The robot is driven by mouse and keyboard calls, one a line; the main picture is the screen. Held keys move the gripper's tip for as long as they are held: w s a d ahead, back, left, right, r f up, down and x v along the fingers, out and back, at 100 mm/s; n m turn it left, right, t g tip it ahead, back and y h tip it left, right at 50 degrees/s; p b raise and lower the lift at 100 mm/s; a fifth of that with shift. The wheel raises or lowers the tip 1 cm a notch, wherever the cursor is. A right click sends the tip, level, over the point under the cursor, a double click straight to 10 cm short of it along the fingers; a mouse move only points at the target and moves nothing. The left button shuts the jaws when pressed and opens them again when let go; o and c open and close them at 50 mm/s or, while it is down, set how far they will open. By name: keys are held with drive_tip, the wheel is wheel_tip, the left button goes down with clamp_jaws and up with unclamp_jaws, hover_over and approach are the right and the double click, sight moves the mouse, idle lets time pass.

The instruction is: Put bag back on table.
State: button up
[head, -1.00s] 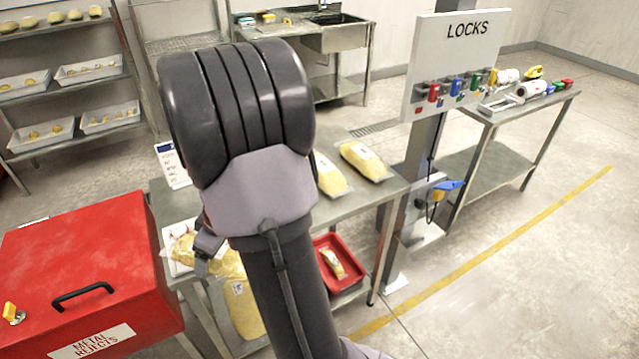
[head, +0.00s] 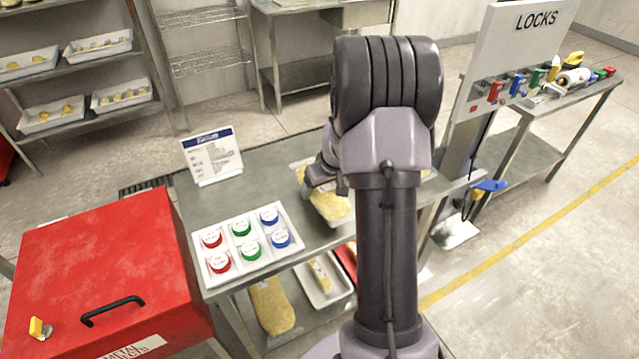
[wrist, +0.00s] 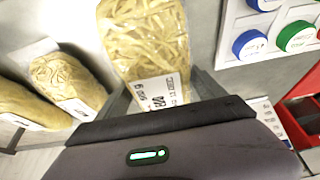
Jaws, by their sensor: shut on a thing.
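The yellow bag (head: 334,207) with a white label is in my gripper (head: 322,182) over the steel table (head: 262,180) in the head view. My arm hides part of it. The wrist view shows the bag (wrist: 145,38) stretching away from my gripper (wrist: 160,98), whose fingers are shut on its labelled end. I cannot tell whether the bag's underside touches the tabletop. Two other yellow bags (wrist: 65,82) lie beside it in the wrist view; in the head view my arm mostly hides them.
A white tray of red, green and blue caps (head: 206,255) and a sign stand (head: 212,157) are on the table, left of the bag. A red METAL REJECTS box (head: 100,250) stands at left. The lower shelf holds a bag (head: 270,305) and a white tray (head: 325,295).

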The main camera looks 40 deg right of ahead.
drive_tip(key=w, duration=0.1)
drive_tip(key=w+d, duration=0.1)
drive_tip(key=w, duration=0.1)
drive_tip(key=shift+d+f, duration=0.1)
drive_tip(key=shift+f, duration=0.1)
drive_tip(key=shift+w+f+b, duration=0.1)
drive_tip(key=shift+f+b, duration=0.8)
drive_tip(key=shift+f, duration=0.85)
drive_tip(key=shift+f, duration=0.15)
drive_tip(key=o, duration=2)
